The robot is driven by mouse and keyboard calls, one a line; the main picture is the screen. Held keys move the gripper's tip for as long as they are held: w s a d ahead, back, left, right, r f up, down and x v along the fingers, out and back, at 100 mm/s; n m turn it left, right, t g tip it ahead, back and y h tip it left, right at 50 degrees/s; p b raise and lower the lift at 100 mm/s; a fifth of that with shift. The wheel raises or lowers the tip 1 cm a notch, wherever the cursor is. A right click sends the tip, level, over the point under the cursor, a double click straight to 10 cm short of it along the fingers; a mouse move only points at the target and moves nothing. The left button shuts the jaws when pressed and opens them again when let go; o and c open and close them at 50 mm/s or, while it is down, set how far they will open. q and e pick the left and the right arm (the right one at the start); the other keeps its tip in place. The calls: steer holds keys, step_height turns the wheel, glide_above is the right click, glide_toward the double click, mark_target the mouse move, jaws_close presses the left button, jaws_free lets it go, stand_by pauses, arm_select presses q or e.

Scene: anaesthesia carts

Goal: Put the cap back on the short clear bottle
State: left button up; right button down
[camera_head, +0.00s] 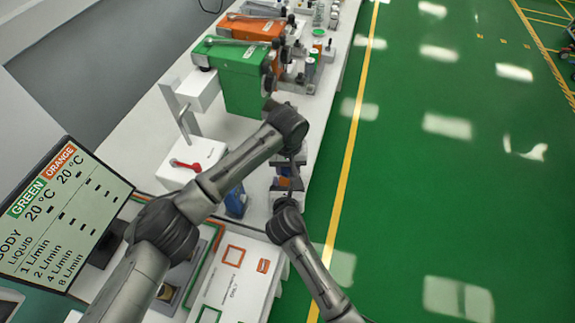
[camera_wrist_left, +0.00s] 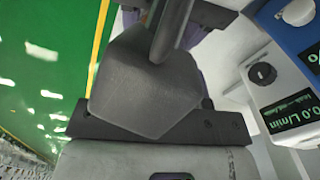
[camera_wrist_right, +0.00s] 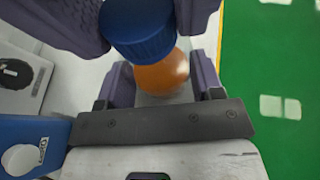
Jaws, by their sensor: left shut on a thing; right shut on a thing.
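In the right wrist view, a short bottle (camera_wrist_right: 163,76) with orange contents stands between the fingers of my right gripper (camera_wrist_right: 160,85), which is shut on it. A ribbed blue cap (camera_wrist_right: 138,32) is right over the bottle's top and hides its neck. My left gripper (camera_wrist_right: 140,15) is shut on the cap, its dark purple fingers either side of it. I cannot tell whether the cap touches the neck. In the head view both grippers meet near the counter's right edge, small and partly hidden by my arms. In the left wrist view a dark grey shape hides the cap and bottle.
A white unit with a red lever (camera_head: 186,165) and a green machine (camera_head: 235,75) stand further back on the white counter. A monitor (camera_head: 60,215) is at left. Green floor lies open at right.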

arm_select(q)
steer(key=m, duration=0.4)
steer(key=shift+m, duration=0.3)
steer(key=o, duration=1)
steer(key=shift+r, duration=2.3)
